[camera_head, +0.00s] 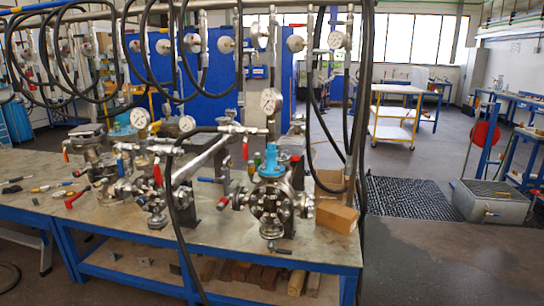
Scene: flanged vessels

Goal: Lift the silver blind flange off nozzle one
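A silver flanged body (271,203) with a blue top part stands near the front right of the workbench. It has round bolted flanges on its sides. A second group of silver flanged valves and pipes (156,192) stands to its left, with red handles. I cannot tell which of these is nozzle one or which disc, if any, is the silver blind flange; no label is readable. Neither of my grippers is in view.
The metal-topped workbench (215,232) has blue legs. A cardboard box (337,217) sits at its right end, and loose tools lie at its left. Black hoses hang in front of the fittings. The floor at right (440,262) is clear near the bench.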

